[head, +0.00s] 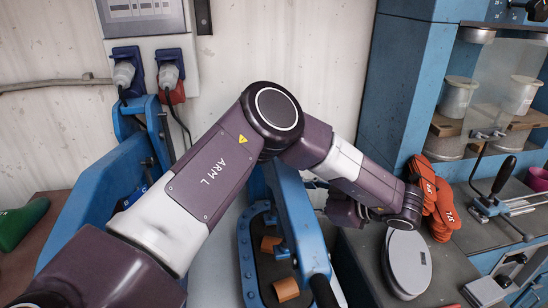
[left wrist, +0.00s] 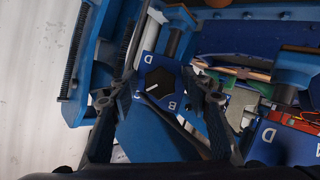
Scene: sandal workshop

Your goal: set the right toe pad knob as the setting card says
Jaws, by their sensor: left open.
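In the left wrist view a dark hexagonal knob (left wrist: 159,83) with a white pointer line sits on a blue plate (left wrist: 148,58) marked with letters. D and B are readable; a further mark at lower left is partly covered. The pointer slants toward the lower left. I cannot tell from these frames whether this is the right toe pad knob. My left gripper (left wrist: 160,80) is open, its fingers on either side of the knob with visible gaps. In the head view my left arm hides the knob. I cannot make out a setting card. My right gripper is not in view.
A second lettered blue plate (left wrist: 268,135) lies right of the knob, near blue machine parts and a spring. The head view shows a blue machine frame (head: 292,210), a pale oval pad (head: 407,262), orange soles (head: 443,208), a lever tool (head: 503,178) and a green shoe form (head: 22,222).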

